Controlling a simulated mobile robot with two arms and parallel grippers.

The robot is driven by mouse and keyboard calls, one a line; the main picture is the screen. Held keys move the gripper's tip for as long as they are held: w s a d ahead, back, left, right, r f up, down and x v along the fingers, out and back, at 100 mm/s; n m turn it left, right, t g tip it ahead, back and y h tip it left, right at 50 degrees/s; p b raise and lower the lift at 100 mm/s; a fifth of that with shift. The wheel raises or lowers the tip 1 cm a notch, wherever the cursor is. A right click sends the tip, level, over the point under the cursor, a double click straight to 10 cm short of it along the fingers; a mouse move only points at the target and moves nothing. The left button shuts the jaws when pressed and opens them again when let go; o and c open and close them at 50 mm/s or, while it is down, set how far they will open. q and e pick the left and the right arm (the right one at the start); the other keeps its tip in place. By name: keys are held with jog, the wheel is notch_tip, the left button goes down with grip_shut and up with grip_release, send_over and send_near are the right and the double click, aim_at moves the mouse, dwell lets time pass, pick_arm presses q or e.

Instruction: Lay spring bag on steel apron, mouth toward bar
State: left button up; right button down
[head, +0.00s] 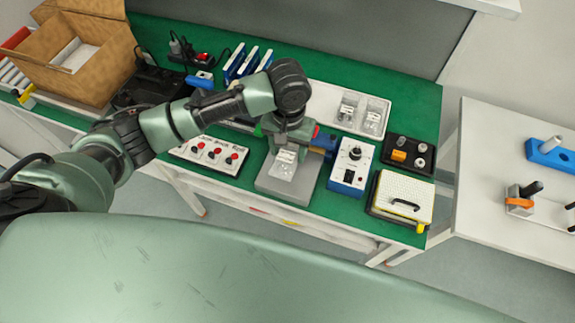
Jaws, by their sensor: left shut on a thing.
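The clear spring bag (283,169) with a white label is at the steel apron (287,193), the grey plate at the front of the green bench. My left gripper (287,143) is shut on the bag's far end and points down. The bag's near part shows over the apron; I cannot tell whether it touches the plate. The sealing bar is mostly hidden behind my left wrist; a blue part (324,141) shows just right of the gripper. The white and blue control box (352,167) stands to the right. My right gripper is not in view.
A white tray (321,99) with two more clear bags (348,106) stands behind. A panel with red knobs (212,154) is to the left. A black tray (423,163) and a yellow-edged case (404,194) are right. A cardboard box (85,50) stands far left.

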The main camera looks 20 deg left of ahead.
aim_at(289, 153)
pick_arm(q)
notch_tip(289, 153, down, 5)
jog(key=shift+d+r, duration=0.1)
jog(key=shift+f+p, duration=0.3)
jog(key=shift+f, duration=1.7)
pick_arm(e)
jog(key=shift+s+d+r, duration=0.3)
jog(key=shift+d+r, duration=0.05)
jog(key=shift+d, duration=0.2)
pick_arm(q)
jog(key=shift+f, duration=0.15)
jog(key=o, duration=1.4)
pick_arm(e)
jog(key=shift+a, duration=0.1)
pick_arm(q)
jog(key=shift+r, duration=0.3)
notch_tip(289, 153, up, 12)
jog(key=shift+f+b, duration=0.1)
jog(key=shift+b, duration=0.35)
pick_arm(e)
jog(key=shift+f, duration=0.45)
pick_arm(q)
jog(key=shift+f, duration=0.1)
